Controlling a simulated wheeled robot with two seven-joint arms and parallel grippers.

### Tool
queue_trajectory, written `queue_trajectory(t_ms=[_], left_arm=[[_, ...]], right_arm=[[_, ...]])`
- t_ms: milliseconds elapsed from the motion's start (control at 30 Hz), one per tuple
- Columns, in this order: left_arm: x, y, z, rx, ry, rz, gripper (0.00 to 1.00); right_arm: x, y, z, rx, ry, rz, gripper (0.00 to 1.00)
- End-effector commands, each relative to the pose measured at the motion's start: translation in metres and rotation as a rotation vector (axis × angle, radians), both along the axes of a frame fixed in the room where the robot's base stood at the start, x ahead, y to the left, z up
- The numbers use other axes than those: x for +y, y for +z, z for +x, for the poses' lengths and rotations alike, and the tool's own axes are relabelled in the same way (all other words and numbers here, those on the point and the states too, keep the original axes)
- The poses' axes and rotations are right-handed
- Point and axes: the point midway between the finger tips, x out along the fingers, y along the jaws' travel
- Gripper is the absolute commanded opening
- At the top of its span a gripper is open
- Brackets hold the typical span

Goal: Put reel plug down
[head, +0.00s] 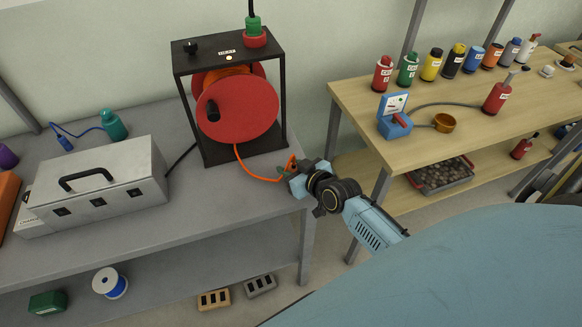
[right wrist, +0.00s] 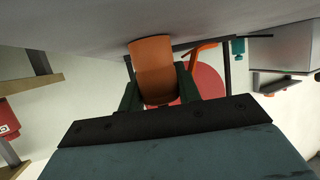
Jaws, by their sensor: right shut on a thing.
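The orange reel plug (head: 291,163) is at the right edge of the grey bench, on the end of the orange cable (head: 258,178). The cable runs from the red reel (head: 237,110) in its black frame. My right gripper (head: 289,170) is shut on the plug. In the right wrist view the plug (right wrist: 154,68) sits between the dark fingers of the right gripper (right wrist: 159,92), with the grey bench surface close beyond it. I cannot tell whether the plug touches the bench. My left gripper is not in view.
The grey bench (head: 225,195) has free room in front of the reel frame. A silver box (head: 100,185) with a handle stands left. Across a gap on the right, a wooden table (head: 350,97) holds several bottles and a blue device (head: 393,122).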

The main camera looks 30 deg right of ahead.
Motion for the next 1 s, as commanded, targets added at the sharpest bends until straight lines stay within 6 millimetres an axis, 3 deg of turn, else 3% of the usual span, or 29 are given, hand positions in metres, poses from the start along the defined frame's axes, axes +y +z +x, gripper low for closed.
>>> queue_trajectory(t_ms=[33, 67, 200, 567, 1000], left_arm=[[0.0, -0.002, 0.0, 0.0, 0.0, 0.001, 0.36], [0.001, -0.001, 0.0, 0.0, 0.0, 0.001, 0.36], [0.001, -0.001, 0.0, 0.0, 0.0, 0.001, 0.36], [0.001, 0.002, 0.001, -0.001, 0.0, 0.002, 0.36], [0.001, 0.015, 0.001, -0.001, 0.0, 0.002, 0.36]], right_arm=[[0.0, -0.003, 0.0, 0.0, 0.0, -0.001, 0.08], [0.0, -0.002, 0.0, 0.0, 0.0, 0.0, 0.37], [0.0, -0.002, 0.0, 0.001, 0.0, 0.0, 0.55], [0.0, 0.003, -0.001, 0.001, 0.0, 0.0, 0.55], [-0.008, 0.033, -0.077, 0.003, 0.001, -0.001, 0.55]])
